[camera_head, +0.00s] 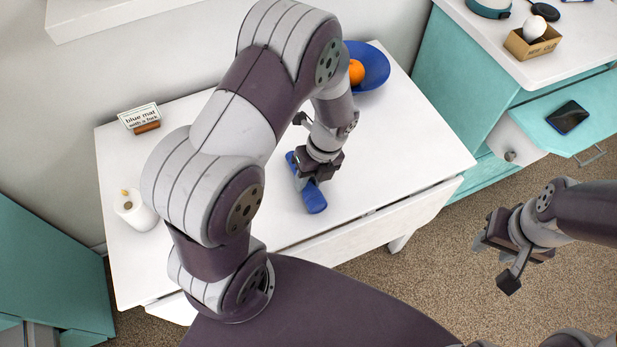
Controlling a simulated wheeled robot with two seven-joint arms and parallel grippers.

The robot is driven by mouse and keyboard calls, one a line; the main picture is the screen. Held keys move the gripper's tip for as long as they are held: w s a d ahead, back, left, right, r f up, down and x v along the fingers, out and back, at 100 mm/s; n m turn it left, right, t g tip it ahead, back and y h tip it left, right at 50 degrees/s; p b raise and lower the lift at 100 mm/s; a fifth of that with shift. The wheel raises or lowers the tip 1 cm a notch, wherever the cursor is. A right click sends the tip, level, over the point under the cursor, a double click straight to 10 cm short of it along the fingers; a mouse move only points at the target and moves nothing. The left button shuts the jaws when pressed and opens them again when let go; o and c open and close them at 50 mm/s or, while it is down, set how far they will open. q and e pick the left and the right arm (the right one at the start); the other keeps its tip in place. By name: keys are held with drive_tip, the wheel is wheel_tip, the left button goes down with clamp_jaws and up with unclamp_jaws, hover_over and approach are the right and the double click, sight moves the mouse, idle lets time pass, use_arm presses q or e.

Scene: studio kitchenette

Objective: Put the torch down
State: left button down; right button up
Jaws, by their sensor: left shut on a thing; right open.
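A blue torch (315,199) is at the middle of the white table (400,165). My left gripper (305,180) points down over it and is shut on it. The jaws and wrist hide the torch's middle; its ends show on either side. From this view I cannot tell whether the torch touches the tabletop. My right gripper (497,262) is open and empty, out over the floor to the right of the table.
A blue bowl (377,72) with an orange (356,72) stands at the table's back. A sign (140,117) and a white cup-like item (135,210) are at the left. A teal drawer (590,115) with a phone (568,118) is open at right. The table's right part is clear.

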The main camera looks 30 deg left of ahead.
use_arm(q)
drive_tip(key=c, duration=0.8)
unclamp_jaws()
drive_tip(key=shift+c, duration=0.2)
drive_tip(key=p+v, duration=0.2)
drive_tip(key=v, duration=0.9)
drive_tip(key=s+r+n+t+h, duration=0.1)
drive_tip(key=s+n+t, duration=0.1)
drive_tip(key=n, duration=1.1)
drive_tip(key=s+r+n+t+h, duration=0.1)
drive_tip(key=s+n, duration=0.3)
drive_tip(key=n, duration=0.9)
drive_tip(key=shift+s+a+r+t, duration=0.3)
drive_tip(key=shift+a+r+t, duration=0.1)
drive_tip(key=shift+r, duration=0.4)
